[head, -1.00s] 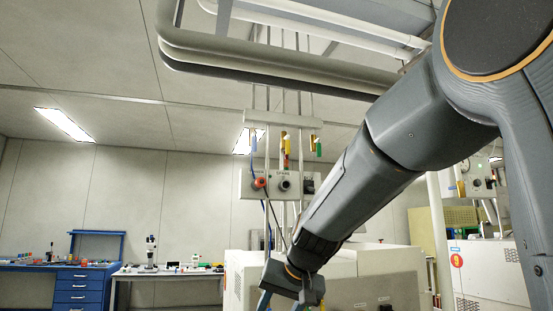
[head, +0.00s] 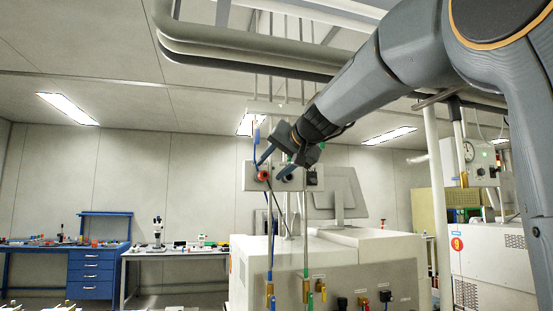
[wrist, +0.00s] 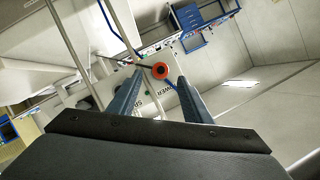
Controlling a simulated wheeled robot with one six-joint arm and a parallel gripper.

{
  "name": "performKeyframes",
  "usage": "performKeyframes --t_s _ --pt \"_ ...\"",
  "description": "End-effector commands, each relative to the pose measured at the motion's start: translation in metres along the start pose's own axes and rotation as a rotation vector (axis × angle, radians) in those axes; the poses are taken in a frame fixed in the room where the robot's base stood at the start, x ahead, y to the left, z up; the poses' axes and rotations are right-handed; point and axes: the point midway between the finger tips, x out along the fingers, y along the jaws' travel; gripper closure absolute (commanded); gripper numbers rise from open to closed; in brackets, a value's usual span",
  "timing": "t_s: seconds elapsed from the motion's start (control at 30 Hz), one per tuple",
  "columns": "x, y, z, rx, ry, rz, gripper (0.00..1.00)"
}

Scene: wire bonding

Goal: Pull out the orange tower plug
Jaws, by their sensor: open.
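The orange tower plug (head: 263,175) sits in the left socket of a grey panel (head: 250,185) hung from the ceiling, with a dark cable running down from it. My gripper (head: 268,171) is open in front of the panel, its two blue-grey fingers pointing down and left towards the plug. In the wrist view the orange plug (wrist: 159,71) shows as a ring with a dark centre, seen between the fingertips (wrist: 160,77) and a little beyond them. The fingers do not appear to touch it. My gripper hides part of the panel's upper middle.
A dark round socket (head: 290,177) sits right of the plug. Thin vertical lines with valves (head: 306,290) hang below and beside the panel. A white machine (head: 335,255) with a monitor (head: 338,195) stands below right. A blue bench (head: 90,262) is far left.

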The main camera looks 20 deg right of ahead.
Motion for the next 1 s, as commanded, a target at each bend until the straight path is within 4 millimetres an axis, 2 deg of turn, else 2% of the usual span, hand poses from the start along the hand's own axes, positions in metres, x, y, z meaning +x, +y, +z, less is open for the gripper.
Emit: performKeyframes --t_s 0.1,0.3,0.67,0.93,1.0 --pt "0.018 -0.001 0.000 0.000 -0.003 0.000 0.55" --pt "0.037 0.000 0.000 0.000 -0.001 0.000 0.55" --pt "0.042 0.000 0.000 0.000 0.000 0.001 0.55" --pt "0.042 0.000 0.000 0.000 0.000 0.001 0.99" --pt "0.042 0.000 0.000 -0.001 0.000 0.000 1.00"
